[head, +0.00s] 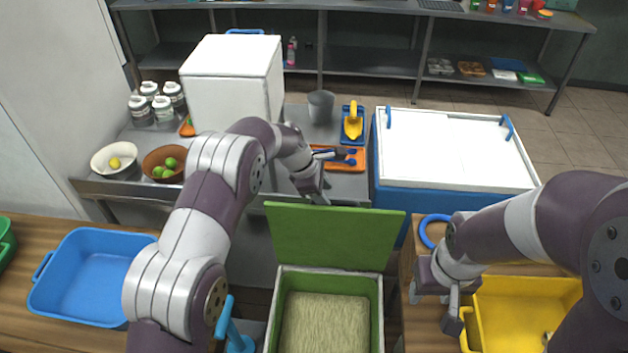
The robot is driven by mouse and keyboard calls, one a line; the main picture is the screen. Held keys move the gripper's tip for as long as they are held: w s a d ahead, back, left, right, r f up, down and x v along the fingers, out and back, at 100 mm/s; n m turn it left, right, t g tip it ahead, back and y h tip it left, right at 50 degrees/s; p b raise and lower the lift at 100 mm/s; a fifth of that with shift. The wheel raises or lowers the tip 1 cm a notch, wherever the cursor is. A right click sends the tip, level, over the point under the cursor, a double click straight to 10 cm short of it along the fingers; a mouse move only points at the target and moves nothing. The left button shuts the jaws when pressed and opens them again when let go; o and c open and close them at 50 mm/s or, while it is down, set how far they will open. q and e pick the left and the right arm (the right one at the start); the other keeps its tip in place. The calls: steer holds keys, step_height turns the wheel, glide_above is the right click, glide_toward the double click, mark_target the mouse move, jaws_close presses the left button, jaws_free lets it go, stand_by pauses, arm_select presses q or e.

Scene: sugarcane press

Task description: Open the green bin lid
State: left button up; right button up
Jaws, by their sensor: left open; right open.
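The green bin (377,312) stands at the bottom centre, with pale fibrous material inside. Its green lid (333,237) is raised and stands nearly upright at the bin's far edge. My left gripper (319,196) is open just above the lid's top edge; whether it touches the lid is hard to tell. My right gripper (430,308) is open, low beside the left end of the yellow tub (520,300), to the right of the bin.
A blue tub (85,275) sits on the wooden counter at left. A white-lidded blue cooler (455,150) stands behind at right. A white box (235,80), bowls and jars stand on the metal table. A blue handle (232,335) rises left of the bin.

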arm_select(q)
steer(key=b+v, duration=0.1)
steer(key=v, duration=0.7)
steer(key=shift+s+r, duration=0.2)
steer(key=shift+r, duration=0.1)
steer(key=s+a+f+m+y, duration=0.3)
steer(key=s+a+f+m, duration=0.25)
steer(key=s+m, duration=0.35)
steer(key=s+a+r+m, duration=0.2)
steer(key=s+a+m, duration=0.2)
steer(key=s, duration=0.5)
steer(key=s+a+r+m+y, duration=0.1)
steer(key=s+a+m, duration=0.3)
steer(key=s, duration=0.6)
steer(key=shift+s+r+g+y, duration=0.2)
steer(key=shift+r+g+y, duration=0.1)
steer(key=shift+r, duration=0.55)
